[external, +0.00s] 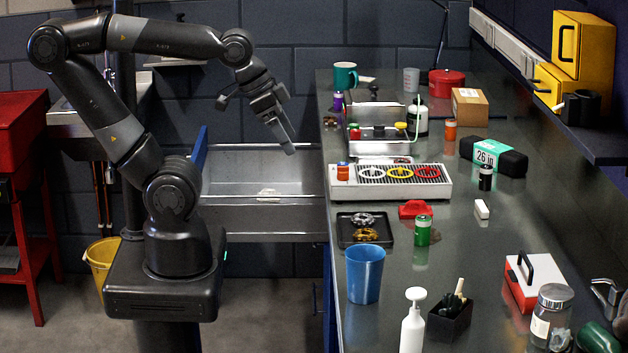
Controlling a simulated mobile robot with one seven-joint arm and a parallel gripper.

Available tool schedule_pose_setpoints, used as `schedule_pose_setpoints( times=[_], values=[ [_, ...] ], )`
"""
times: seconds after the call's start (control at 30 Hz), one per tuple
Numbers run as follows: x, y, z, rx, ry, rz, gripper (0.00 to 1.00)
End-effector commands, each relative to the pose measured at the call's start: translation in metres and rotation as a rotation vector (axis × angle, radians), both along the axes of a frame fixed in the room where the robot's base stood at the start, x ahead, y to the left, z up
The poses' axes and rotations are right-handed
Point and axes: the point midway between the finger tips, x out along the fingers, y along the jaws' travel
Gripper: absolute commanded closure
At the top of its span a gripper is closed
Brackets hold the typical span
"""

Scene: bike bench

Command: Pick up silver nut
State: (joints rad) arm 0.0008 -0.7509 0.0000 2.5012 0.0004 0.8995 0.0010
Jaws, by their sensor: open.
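A silver ring-shaped piece (363,219), which looks like the silver nut, lies in a small black tray (343,239) near the left edge of the bench. A gold-brown piece (366,236) lies in front of it in the same tray. My gripper (289,149) is open and points down to the right, in the air to the left of the bench and above an open metal drawer. It is well apart from the tray and above its level. I see nothing between the fingers, though they are small and seen from the side.
A blue cup (364,275), green can (422,230) and red piece (415,209) stand around the tray. Behind it is a grated rack (390,185) with coloured rings. The pulled-out drawer (240,217) holds a small pale item. The middle of the bench (480,250) has free room.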

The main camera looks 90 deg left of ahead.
Motion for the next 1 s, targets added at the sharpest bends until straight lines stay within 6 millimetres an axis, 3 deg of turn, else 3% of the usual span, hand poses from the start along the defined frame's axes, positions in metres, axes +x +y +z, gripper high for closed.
schedule_pose_setpoints(
  times=[0.5,0.8,1.0],
  values=[
    [0.0,0.0,0.0,-0.001,0.0,0.002,0.59],
    [0.005,0.002,0.003,-0.002,0.002,0.009,0.59],
    [0.044,0.018,0.016,-0.006,0.017,0.071,0.59]
  ],
)
